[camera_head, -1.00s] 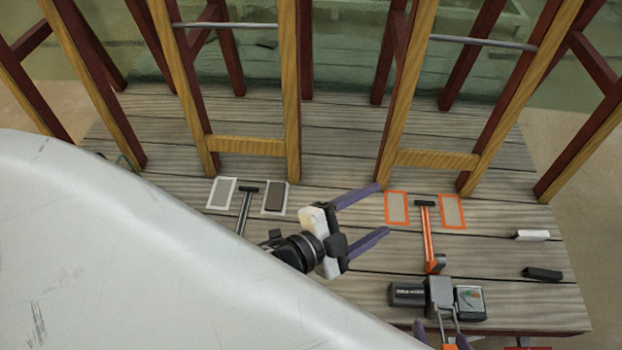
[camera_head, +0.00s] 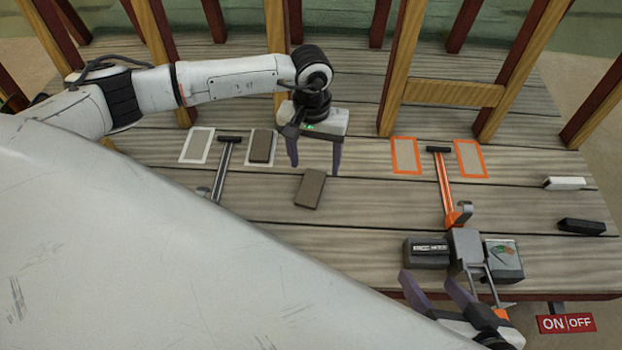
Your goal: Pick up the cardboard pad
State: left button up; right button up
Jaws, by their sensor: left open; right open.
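A brown cardboard pad (camera_head: 310,190) lies loose and slightly tilted on the planks, just in front of my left gripper's fingertips. A second brown pad (camera_head: 262,146) lies in a white outlined rectangle to the left. My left gripper (camera_head: 315,170) is open with its purple fingers pointing down toward the loose pad; I cannot tell how high above it they are. My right gripper (camera_head: 430,280) is open and empty at the bottom right, near a grey device (camera_head: 466,252). Part of its arm is out of view.
Two orange frames (camera_head: 405,155) flank an orange-handled tool (camera_head: 444,190). An empty white frame (camera_head: 197,146) and a black-headed tool (camera_head: 227,165) lie left. A white block (camera_head: 564,183) and black block (camera_head: 581,226) lie right. Wooden posts stand behind.

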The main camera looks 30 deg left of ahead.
pick_arm(q)
jog(key=a, duration=0.1)
jog(key=b, duration=0.2)
send_over(312, 185)
jog(key=shift+y, duration=0.3)
jog(key=f, duration=0.4)
jog(key=shift+a+f, duration=0.25)
jog(key=shift+f, duration=0.05)
jog(key=f, duration=0.1)
jog(key=f+b, duration=0.1)
jog(key=f, duration=0.1)
jog(key=f+b, duration=0.1)
jog(key=f, duration=0.1)
jog(key=shift+s+d, duration=0.1)
jog(key=shift+d, duration=0.15)
jog(key=shift+f, duration=0.3)
jog(key=shift+c, duration=0.5)
pick_arm(e)
jog(key=r, duration=0.1)
jog(key=a+r+t+y, duration=0.1)
jog(key=a+r+y, duration=0.1)
jog(key=shift+w+a+r+t, duration=0.15)
jog(key=shift+w+r+t, duration=0.1)
jog(key=shift+r+t, duration=0.05)
pick_arm(q)
jog(key=c, duration=1)
pick_arm(e)
jog(key=shift+f, duration=0.1)
